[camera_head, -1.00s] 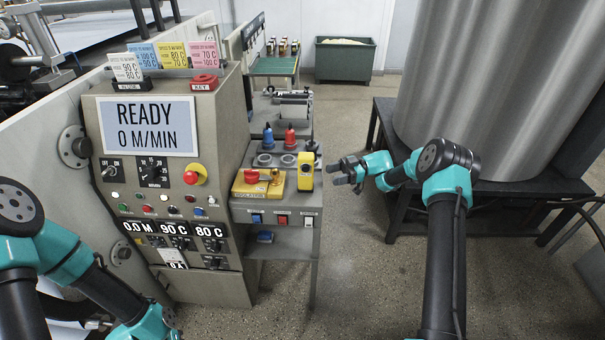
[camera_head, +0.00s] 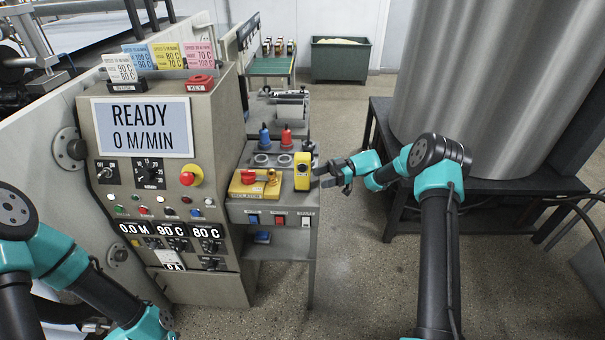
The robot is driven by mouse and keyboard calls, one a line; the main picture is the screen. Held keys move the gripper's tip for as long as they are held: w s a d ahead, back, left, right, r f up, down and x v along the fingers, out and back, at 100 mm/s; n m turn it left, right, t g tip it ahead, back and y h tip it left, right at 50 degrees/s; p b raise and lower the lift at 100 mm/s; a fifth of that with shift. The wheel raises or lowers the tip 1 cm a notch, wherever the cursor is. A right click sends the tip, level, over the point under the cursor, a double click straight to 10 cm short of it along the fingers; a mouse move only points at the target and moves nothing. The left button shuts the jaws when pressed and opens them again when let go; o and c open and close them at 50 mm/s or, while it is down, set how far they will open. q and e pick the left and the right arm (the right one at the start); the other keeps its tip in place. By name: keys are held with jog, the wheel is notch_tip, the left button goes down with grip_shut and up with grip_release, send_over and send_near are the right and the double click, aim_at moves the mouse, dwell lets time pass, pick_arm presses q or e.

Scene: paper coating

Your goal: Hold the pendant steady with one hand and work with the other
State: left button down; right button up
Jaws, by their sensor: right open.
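The pendant looks to be the upright yellow box (camera_head: 302,171) with a dark round control on its face, standing at the right edge of the grey side shelf. My right gripper (camera_head: 322,176) is open, its dark fingers pointing left right beside the yellow box; whether they touch it or reach around it I cannot tell. My left arm (camera_head: 75,265) comes in at the lower left, in front of the control cabinet; its gripper is out of view.
A yellow box with a red knob (camera_head: 255,184) sits left of the pendant. The grey control cabinet (camera_head: 165,240) is at left, a large metal drum (camera_head: 485,80) at right.

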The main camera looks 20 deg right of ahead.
aim_at(306, 182)
jog(key=shift+a+f, duration=0.2)
jog(key=shift+a, duration=1.4)
jog(key=shift+a+f, duration=0.15)
jog(key=shift+a, duration=1.45)
jog(key=shift+c, duration=0.4)
jog(key=c, duration=0.5)
